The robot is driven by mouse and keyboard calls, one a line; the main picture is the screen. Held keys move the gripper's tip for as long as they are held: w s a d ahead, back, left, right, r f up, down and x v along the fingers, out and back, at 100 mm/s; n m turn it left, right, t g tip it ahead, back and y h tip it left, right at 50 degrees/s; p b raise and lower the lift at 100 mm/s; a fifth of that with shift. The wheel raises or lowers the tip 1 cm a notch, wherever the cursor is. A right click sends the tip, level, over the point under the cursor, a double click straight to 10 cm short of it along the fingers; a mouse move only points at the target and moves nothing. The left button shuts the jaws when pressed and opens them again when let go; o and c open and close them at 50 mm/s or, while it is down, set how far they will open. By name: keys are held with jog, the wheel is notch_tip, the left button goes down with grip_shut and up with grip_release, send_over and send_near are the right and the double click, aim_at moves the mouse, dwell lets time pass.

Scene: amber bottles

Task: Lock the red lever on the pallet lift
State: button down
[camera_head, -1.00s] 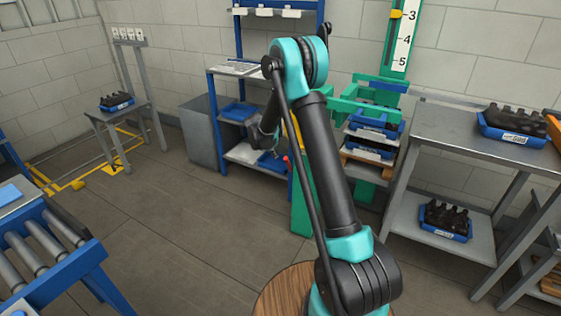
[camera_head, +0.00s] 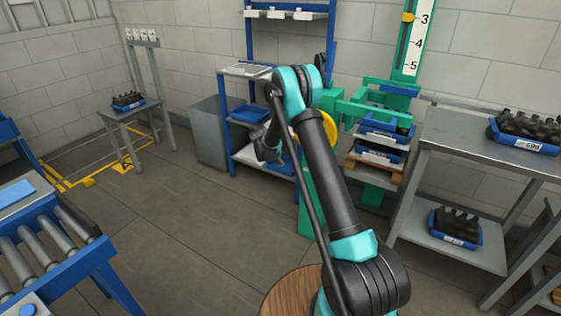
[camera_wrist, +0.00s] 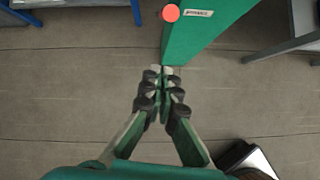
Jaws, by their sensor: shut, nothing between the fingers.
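The red lever shows in the wrist view as a round red knob (camera_wrist: 171,13) at the top of the picture, beside a small white label on the green pallet lift (camera_wrist: 205,35). In the head view the lift (camera_head: 310,205) stands behind my arm, and the lever cannot be made out there. My gripper (camera_wrist: 163,72) is shut and empty. In the wrist picture its fingertips lie just below the near end of the green part, apart from the red knob. Whether they touch the green part cannot be told. In the head view my arm hides part of the lift.
A blue rack (camera_head: 250,115) stands left of the lift. A grey table (camera_head: 465,130) with blue crates of dark bottles stands at the right. A roller conveyor (camera_head: 50,240) is at the lower left. The floor (camera_head: 180,220) between is clear.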

jog(key=w+d+f, duration=0.4)
jog(key=w+d, duration=0.1)
jog(key=shift+w, duration=0.15)
jog(key=shift+d+f, duration=0.1)
jog(key=shift+d, duration=0.05)
jog(key=shift+w+d+r, duration=0.55)
jog(key=shift+w+r, duration=0.15)
jog(key=shift+w, duration=0.1)
